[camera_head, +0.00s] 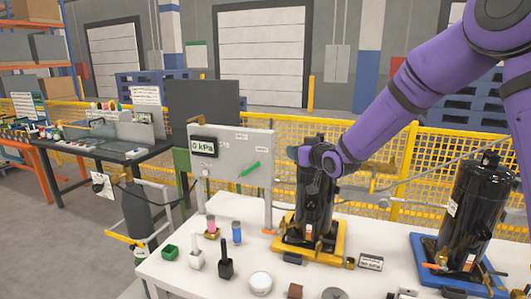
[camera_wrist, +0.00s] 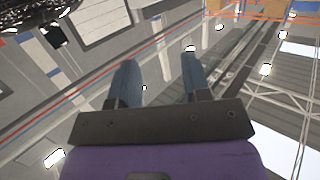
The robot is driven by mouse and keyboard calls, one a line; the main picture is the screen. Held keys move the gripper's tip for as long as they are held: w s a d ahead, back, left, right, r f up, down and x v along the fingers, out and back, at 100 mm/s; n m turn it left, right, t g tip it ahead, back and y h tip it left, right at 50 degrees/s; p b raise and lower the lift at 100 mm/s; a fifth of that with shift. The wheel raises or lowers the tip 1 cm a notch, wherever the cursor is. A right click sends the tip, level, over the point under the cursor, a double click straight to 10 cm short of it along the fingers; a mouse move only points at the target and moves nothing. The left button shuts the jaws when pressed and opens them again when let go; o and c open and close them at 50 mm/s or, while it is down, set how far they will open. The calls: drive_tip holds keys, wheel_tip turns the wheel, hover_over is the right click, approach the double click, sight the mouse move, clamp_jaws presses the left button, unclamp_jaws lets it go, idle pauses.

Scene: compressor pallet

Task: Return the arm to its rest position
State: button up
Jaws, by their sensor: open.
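My gripper (camera_wrist: 158,62) shows in the wrist view with its two blue-grey fingers apart and nothing between them. That view is tilted and shows the hall's walls, roof beams and lights beyond the fingers. In the head view my purple arm (camera_head: 410,90) slants from the upper right down to the middle. Its lower end overlaps the upper part of a black compressor (camera_head: 315,205) in the picture; I cannot tell whether they touch. The gripper fingers cannot be made out in the head view.
The compressor stands in a yellow tray (camera_head: 340,248) on a white table (camera_head: 190,274). Another black compressor (camera_head: 476,205) stands in a blue tray (camera_head: 420,246) at right. Small parts lie along the front. A gauge panel (camera_head: 232,160) and yellow mesh fence (camera_head: 440,150) stand behind.

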drive_tip(key=s+d+r+m+g+h, duration=0.25)
drive_tip(key=s+d+r, duration=0.35)
drive_tip(key=s, duration=0.4)
drive_tip(key=s+d+r+m+g+h, duration=0.15)
drive_tip(key=s+d+r+h, duration=0.25)
drive_tip(key=s+d, duration=0.55)
drive_tip(key=s+d+f+g, duration=0.1)
drive_tip(key=s+d+g, duration=0.1)
drive_tip(key=s, duration=1.1)
drive_tip(key=s+d+m+g+h, duration=0.1)
drive_tip(key=s+d+g, duration=0.1)
drive_tip(key=s, duration=1.1)
drive_tip(key=shift+s+d+f+m+g, duration=0.3)
drive_tip(key=shift+s+f+g, duration=0.1)
drive_tip(key=shift+g, duration=0.1)
drive_tip(key=shift+w+r, duration=0.1)
drive_tip(key=shift+w, duration=0.05)
idle(1.1)
